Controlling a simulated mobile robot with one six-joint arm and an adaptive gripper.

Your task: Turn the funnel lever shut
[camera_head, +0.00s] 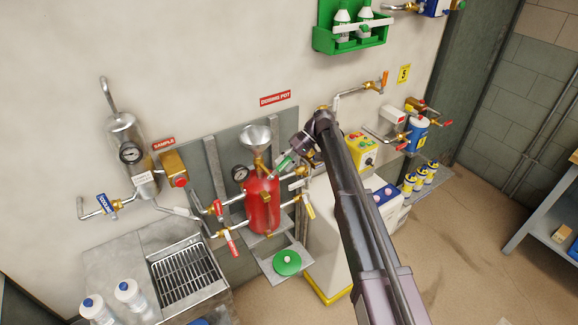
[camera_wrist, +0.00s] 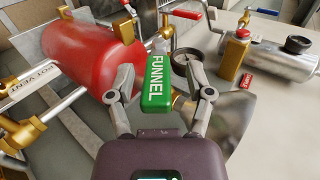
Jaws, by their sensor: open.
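The funnel lever (camera_wrist: 157,80) is a green handle lettered FUNNEL. In the wrist view it lies between the two fingers of my gripper (camera_wrist: 158,68). The fingers are spread, with a gap visible on each side of the handle. In the head view the green lever (camera_head: 284,161) shows at the tip of my gripper (camera_head: 289,157), right of the steel funnel (camera_head: 256,138). The funnel stands above the red dosing pot (camera_head: 262,204).
A yellow control box (camera_head: 361,150) is beyond my arm. Open floor lies at right.

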